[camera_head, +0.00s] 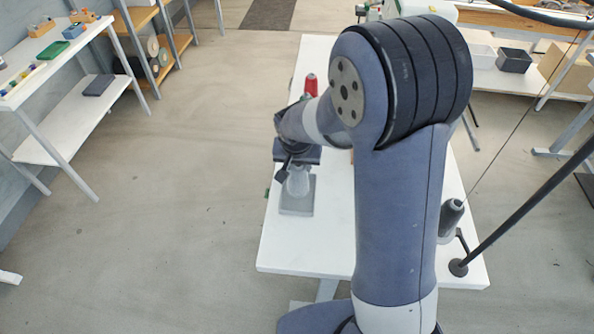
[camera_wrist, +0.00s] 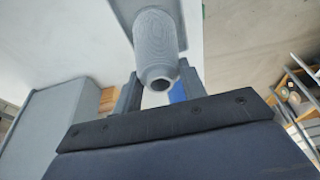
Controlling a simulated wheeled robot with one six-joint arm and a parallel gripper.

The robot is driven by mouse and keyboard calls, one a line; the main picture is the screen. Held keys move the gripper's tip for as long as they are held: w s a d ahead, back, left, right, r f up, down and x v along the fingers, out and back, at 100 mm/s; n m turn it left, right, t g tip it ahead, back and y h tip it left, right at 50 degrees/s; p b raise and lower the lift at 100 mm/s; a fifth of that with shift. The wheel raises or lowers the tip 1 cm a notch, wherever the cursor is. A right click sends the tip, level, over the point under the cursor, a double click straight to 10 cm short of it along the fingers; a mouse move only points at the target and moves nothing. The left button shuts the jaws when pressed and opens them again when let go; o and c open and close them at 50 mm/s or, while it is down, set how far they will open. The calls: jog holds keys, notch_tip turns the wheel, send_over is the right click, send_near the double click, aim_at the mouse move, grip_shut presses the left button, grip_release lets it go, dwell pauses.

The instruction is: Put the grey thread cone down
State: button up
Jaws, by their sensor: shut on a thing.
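The grey thread cone (camera_head: 298,183) is upright in my gripper (camera_head: 297,164), over a grey square pad (camera_head: 296,209) on the white table. In the wrist view the cone (camera_wrist: 157,38) stands between the two fingers of my gripper (camera_wrist: 160,82), its narrow holed end towards the camera. The pad (camera_wrist: 122,10) shows behind its far end. My gripper is shut on the cone. I cannot tell whether the cone's base touches the pad.
A red thread cone (camera_head: 311,85) stands farther back on the white table (camera_head: 287,251). A dark grey cone (camera_head: 452,214) is at the right edge, near a black pole (camera_head: 520,221). My arm hides the table's middle. Shelves (camera_head: 80,127) stand at left across open floor.

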jog(key=shift+f, duration=1.4)
jog(key=shift+f, duration=0.2)
jog(key=o, duration=1)
jog(key=shift+r, duration=0.1)
jog(key=v, duration=1.2)
jog(key=shift+r, duration=0.1)
jog(key=shift+o, duration=0.2)
